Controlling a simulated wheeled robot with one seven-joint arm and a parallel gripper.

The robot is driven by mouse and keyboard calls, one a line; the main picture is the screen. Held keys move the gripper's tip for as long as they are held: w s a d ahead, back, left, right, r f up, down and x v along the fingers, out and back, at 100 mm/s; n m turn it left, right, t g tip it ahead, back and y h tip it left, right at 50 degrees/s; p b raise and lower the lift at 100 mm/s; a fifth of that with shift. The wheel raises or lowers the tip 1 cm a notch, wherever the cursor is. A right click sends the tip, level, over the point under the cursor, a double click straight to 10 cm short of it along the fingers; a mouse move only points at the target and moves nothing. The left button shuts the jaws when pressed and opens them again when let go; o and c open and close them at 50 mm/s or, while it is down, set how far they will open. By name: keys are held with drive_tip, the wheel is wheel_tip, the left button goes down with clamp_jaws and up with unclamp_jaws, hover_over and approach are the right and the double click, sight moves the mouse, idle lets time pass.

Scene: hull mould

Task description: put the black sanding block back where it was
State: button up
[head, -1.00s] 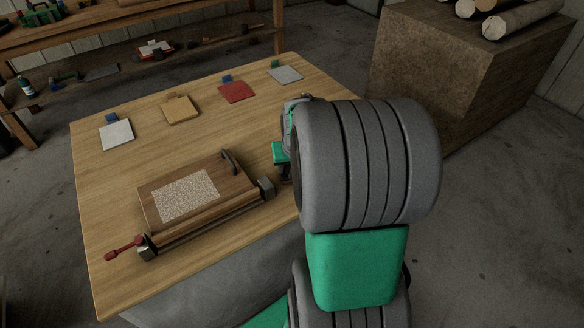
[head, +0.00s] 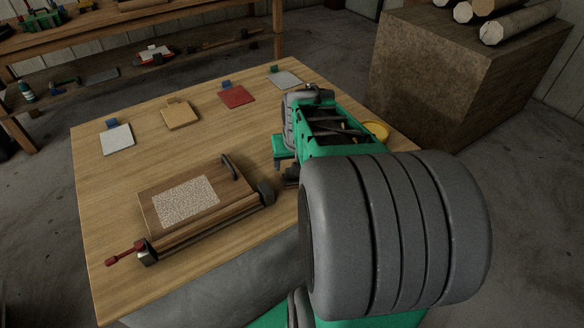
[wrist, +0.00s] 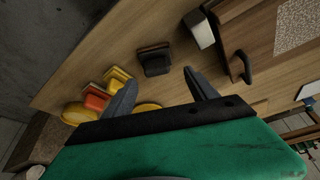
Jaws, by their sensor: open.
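The black sanding block (wrist: 155,64) lies on the wooden table top in the wrist view, with a brown layer along one side. My gripper (wrist: 160,78) is open and empty, its two dark fingers spread. The block shows just beyond the fingertips, roughly in line with the gap between them. I see no contact. In the head view my arm covers most of that area, and I cannot clearly make out the block there.
A clamped wooden board (head: 160,198) with a speckled patch and dark handle (head: 229,166) lies left of my gripper. A metal clamp end (wrist: 199,30) is near the block. Yellow and orange pieces (wrist: 95,100) lie left of the fingers. Coloured squares (head: 237,97) line the back.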

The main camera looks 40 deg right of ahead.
drive_tip(key=v, duration=0.5)
drive_tip(key=s+a+f+n+g+y, duration=0.1)
drive_tip(key=s+a+f+n, duration=0.1)
drive_tip(key=a, duration=0.8)
drive_tip(key=s+a+f+n+g+y, duration=0.1)
drive_tip(key=s+a+f+n, duration=0.2)
drive_tip(key=s+a, duration=0.3)
drive_tip(key=a+f, duration=0.1)
drive_tip(key=a, duration=0.3)
drive_tip(key=shift+n, duration=0.3)
drive_tip(key=shift+s+f, duration=0.1)
drive_tip(key=shift+f, duration=0.05)
